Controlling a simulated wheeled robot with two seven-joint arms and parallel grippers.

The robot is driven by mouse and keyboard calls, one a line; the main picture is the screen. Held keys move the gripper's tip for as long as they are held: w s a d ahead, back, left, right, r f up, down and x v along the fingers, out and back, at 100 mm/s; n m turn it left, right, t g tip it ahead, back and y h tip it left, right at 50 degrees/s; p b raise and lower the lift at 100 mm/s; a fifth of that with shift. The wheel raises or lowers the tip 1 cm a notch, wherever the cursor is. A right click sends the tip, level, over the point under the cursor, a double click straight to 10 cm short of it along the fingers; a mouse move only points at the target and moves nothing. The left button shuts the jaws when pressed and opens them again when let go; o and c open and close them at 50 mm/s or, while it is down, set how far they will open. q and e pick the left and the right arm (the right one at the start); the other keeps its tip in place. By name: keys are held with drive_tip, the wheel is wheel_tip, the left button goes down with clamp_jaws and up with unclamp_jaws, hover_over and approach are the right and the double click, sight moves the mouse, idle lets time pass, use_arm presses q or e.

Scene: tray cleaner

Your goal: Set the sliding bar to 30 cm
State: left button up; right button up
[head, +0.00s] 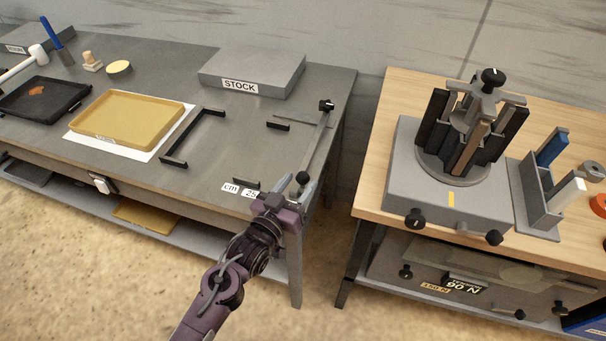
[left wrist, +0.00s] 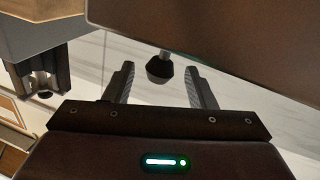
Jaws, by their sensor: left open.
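The sliding bar (head: 316,143) is a thin grey strip along the right end of the grey table, with a black knob (head: 326,105) at its far end and another black knob (head: 302,177) at its near end. A white label reading "cm" (head: 231,188) and a number label (head: 250,194) that seems to read 25 lie left of my gripper, the number partly hidden. My left gripper (head: 296,190) is open at the near knob. In the left wrist view the knob (left wrist: 159,69) shows between the two open fingers, with gaps on both sides. My right gripper is out of view.
A black bracket (head: 174,162) lies on the table, near a yellow tray (head: 125,115) on white paper and a STOCK block (head: 252,72). A floor gap separates this table from the wooden table (head: 370,200) carrying a grey fixture.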

use_arm(q)
drive_tip(key=shift+x, duration=1.45)
drive_tip(key=shift+f, duration=0.1)
clamp_jaws()
drive_tip(key=shift+a, duration=0.1)
